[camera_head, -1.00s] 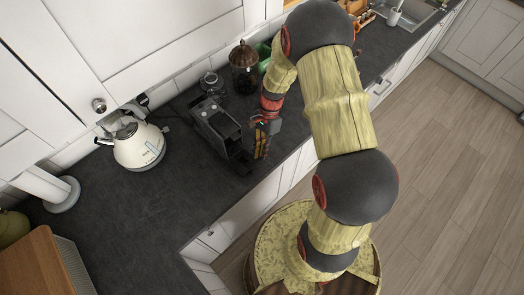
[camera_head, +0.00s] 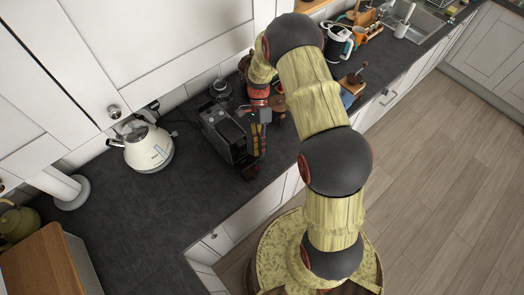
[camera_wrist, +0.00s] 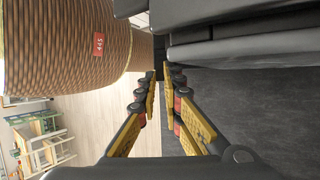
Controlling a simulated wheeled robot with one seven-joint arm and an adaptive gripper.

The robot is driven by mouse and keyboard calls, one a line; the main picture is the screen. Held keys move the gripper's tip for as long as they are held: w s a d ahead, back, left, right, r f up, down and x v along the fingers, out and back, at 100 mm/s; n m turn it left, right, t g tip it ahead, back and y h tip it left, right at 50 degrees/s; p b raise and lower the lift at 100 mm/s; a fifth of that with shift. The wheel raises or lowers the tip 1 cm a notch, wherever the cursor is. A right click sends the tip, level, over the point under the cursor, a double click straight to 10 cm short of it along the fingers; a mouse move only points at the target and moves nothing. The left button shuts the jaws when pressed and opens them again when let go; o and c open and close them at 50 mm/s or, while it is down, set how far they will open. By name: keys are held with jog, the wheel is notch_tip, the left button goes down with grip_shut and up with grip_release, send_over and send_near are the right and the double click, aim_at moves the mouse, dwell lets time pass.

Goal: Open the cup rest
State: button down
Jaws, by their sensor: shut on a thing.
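The dark coffee machine (camera_head: 222,133) stands upright near the worktop's front edge. In the wrist view its dark ledged body (camera_wrist: 240,50) fills the top right. My gripper (camera_head: 257,150) points down at the machine's front right side. In the wrist view my gripper (camera_wrist: 160,80) has its two yellow-padded fingers nearly together, shut on a thin part at the machine's front, which I take to be the cup rest. The fingers hide most of that part, so how far it stands open cannot be told.
A cream kettle (camera_head: 148,148) stands to the left of the machine, and a small glass jar (camera_head: 220,88) behind it. A dark and white kettle (camera_head: 337,42) and a wooden item (camera_head: 352,84) stand to the right. The worktop (camera_head: 140,215) is clear at front left.

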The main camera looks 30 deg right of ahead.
jog(key=c, duration=2.6)
grip_release()
jog(key=shift+w, duration=0.25)
jog(key=shift+o, duration=1.1)
jog(key=shift+w+a+f, duration=0.15)
jog(key=shift+o, duration=2.5)
jog(key=shift+r, duration=0.2)
notch_tip(320, 180, up, 10)
jog(key=shift+f, duration=0.15)
